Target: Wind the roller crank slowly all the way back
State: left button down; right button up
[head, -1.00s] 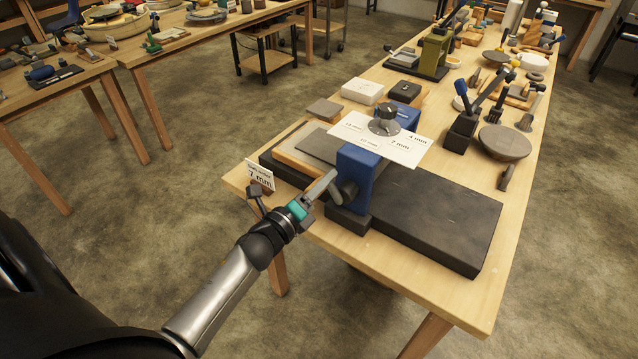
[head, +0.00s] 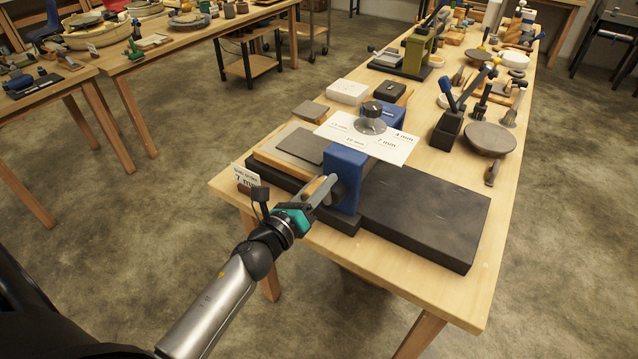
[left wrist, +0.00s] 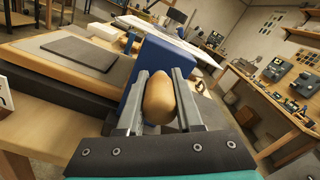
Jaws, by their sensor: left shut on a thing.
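The slab roller has a blue upright housing (head: 346,178) on a long dark bed (head: 425,210). A white card with mm marks and a round grey knob (head: 370,118) sits on top. My left gripper (head: 326,187) is at the near side of the blue housing, shut on the crank's handle. In the left wrist view the wooden crank handle (left wrist: 159,98) stands between the two fingers. The crank arm behind it is mostly hidden. A grey slab (head: 303,144) lies on a board on the bed's left part. My right gripper is not in view.
A small "7 mm" card (head: 246,176) stands at the table's left corner. A white block (head: 347,91), a black lever tool (head: 450,125) and a round grey disc (head: 490,138) stand behind the roller. The bed's right part is bare.

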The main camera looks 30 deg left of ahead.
pick_arm(q)
jog(key=shift+d, duration=0.15)
jog(key=c, duration=0.6)
grip_release()
jog(key=shift+o, duration=0.2)
jog(key=shift+s, duration=0.1)
jog(key=s+a+b, duration=0.1)
jog(key=s+b, duration=0.1)
jog(key=s, duration=1.3)
jog(key=shift+a, duration=0.15)
jog(key=shift+f, duration=0.1)
